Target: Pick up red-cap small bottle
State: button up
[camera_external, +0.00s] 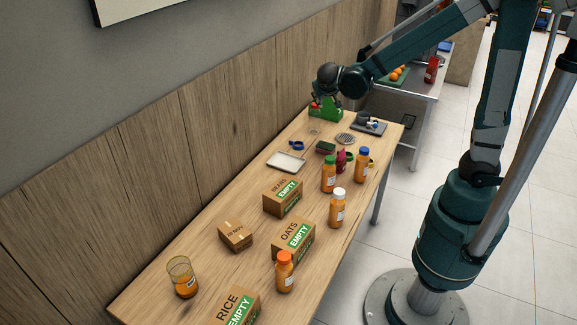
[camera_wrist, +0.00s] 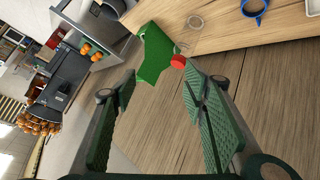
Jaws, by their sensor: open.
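A small round red cap (camera_wrist: 179,61) shows in the wrist view beside a bright green object, near the tip of the right finger. In the external view a small red spot (camera_external: 314,105) shows beside the same green object at the far end of the table. In the external view the dark end of my arm hangs above that far end, and the fingers cannot be made out.
The bright green object (camera_external: 326,110) stands close to the red cap. Several orange bottles, a dark red bottle (camera_external: 341,161), boxes (camera_external: 235,235) and a glass (camera_external: 183,278) spread over the wooden table (camera_external: 165,305). A wooden wall (camera_external: 150,190) runs along its left side.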

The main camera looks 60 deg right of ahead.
jog(key=w+d+f+m+g+h, duration=0.1)
jog(key=w+d+f+m+h, duration=0.3)
jog(key=w, duration=0.3)
jog(key=m+g+h, duration=0.3)
jog(key=m+h, duration=0.2)
jog(key=m, duration=0.1)
send_near(313, 106)
jog(key=shift+s+d+r, duration=0.1)
jog(key=shift+d+r, duration=0.05)
jog(key=shift+d, duration=0.9)
jog(key=shift+s+d+r, duration=0.1)
jog(key=shift+d+r, duration=0.1)
jog(key=shift+d, duration=0.85)
jog(key=shift+d, duration=1.3)
